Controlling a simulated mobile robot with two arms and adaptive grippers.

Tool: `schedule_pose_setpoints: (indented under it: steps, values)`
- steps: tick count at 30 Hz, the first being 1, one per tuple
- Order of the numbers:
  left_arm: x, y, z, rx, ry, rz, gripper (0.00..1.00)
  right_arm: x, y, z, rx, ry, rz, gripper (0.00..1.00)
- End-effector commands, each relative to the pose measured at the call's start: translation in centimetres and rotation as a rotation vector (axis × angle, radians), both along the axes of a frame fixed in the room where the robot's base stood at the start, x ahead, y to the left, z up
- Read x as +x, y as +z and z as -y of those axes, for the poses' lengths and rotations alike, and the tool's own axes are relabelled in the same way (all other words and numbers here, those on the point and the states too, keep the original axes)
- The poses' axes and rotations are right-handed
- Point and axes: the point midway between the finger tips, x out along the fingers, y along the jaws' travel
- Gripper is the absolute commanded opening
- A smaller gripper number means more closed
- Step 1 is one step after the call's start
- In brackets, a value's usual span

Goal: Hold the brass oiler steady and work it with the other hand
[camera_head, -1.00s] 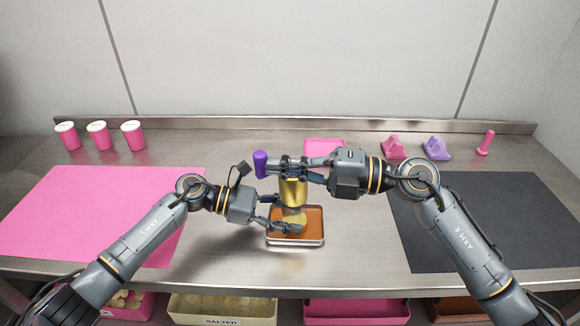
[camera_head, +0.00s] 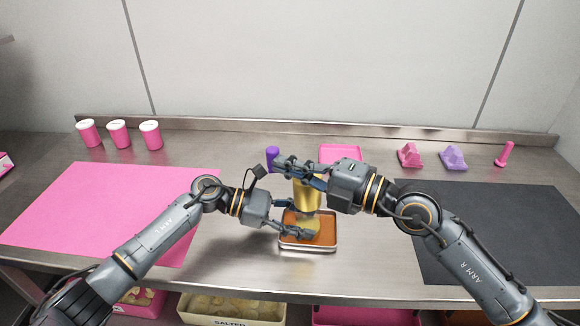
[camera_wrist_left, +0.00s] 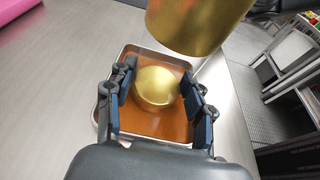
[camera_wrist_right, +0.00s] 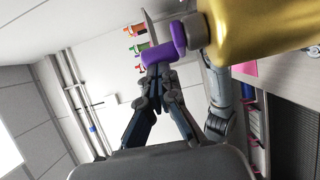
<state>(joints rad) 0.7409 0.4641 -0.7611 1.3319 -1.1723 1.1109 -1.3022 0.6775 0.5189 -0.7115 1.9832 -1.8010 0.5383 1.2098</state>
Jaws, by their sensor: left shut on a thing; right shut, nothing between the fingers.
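The brass oiler (camera_head: 307,195) has a broad upper body and a rounded lower part (camera_wrist_left: 155,85), with a purple knob (camera_head: 272,153) on its far left side. It is over a metal tray with an orange-brown floor (camera_head: 325,238). My left gripper (camera_head: 297,222) is shut on its lower part, a finger on each side in the left wrist view. My right gripper (camera_head: 280,165) is shut and empty at the upper body. In the right wrist view its fingertips (camera_wrist_right: 158,70) are right by the purple knob (camera_wrist_right: 165,48); I cannot tell whether they touch.
A pink mat (camera_head: 110,205) lies left and a dark mat (camera_head: 490,230) right. Several pink and purple items, including white-lidded shakers (camera_head: 119,134), stand along the back. A pink tray (camera_head: 341,152) is behind my right gripper. Bins (camera_head: 230,308) sit below the front edge.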

Motion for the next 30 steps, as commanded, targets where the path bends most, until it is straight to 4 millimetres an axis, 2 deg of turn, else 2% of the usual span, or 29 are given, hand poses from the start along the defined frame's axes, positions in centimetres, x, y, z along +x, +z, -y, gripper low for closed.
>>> schedule_pose_setpoints:
  steps: [30]
  values:
    - [-0.3, -0.5, 0.1, 0.006, -0.006, -0.006, 0.25, 1.4, 0.0, -0.9, 0.001, -0.001, 0.0, 0.0]
